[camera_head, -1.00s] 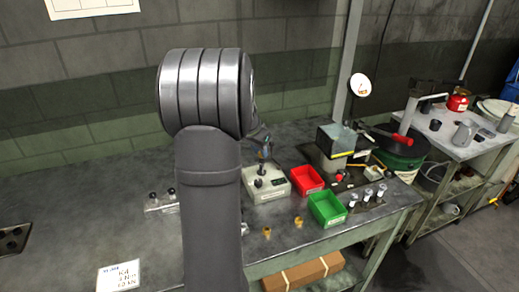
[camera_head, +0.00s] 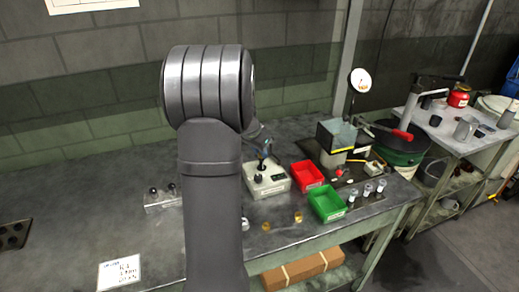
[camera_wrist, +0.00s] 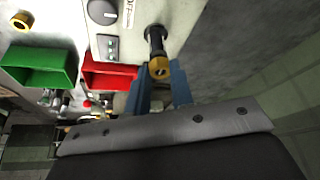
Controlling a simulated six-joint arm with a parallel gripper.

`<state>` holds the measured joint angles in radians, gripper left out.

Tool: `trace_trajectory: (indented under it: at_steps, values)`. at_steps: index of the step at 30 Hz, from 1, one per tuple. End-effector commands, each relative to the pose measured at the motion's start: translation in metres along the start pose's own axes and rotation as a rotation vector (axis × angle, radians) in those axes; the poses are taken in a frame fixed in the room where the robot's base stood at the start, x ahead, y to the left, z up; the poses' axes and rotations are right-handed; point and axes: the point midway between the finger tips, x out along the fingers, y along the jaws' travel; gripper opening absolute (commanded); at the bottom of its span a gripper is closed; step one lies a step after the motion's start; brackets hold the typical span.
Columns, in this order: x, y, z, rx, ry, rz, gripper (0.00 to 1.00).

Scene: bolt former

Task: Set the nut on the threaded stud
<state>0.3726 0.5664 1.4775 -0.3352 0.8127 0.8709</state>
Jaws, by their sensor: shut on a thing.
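My gripper (camera_wrist: 160,80) has two blue fingers shut on a brass nut (camera_wrist: 159,70) in the wrist view. In the head view the fingers (camera_head: 264,148) are small above the box (camera_head: 276,184), and the held nut cannot be made out.
Two loose brass nuts (camera_head: 298,217) lie on the bench front. A red bin (camera_head: 308,176) and a green bin (camera_head: 328,205) stand right of the box. Farther right is a press with a red-gripped lever (camera_head: 402,135).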

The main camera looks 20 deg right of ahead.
Motion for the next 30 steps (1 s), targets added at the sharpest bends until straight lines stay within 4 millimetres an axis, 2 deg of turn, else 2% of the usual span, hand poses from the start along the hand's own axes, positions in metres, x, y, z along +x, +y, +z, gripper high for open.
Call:
trace_trajectory:
  at_steps: [9,10,13,23,26,30]
  values:
    - [0.001,0.000,0.001,0.000,0.000,0.000,0.00]
    - [0.001,0.000,0.001,0.000,0.000,0.000,0.27]
    - [0.001,0.000,0.001,0.000,0.000,0.000,0.47]
    - [-0.001,0.000,0.001,0.000,0.000,0.000,0.47]
    - [-0.011,0.000,0.000,0.000,0.001,-0.001,0.47]
    - [-0.037,-0.001,0.000,0.001,0.003,-0.003,0.47]
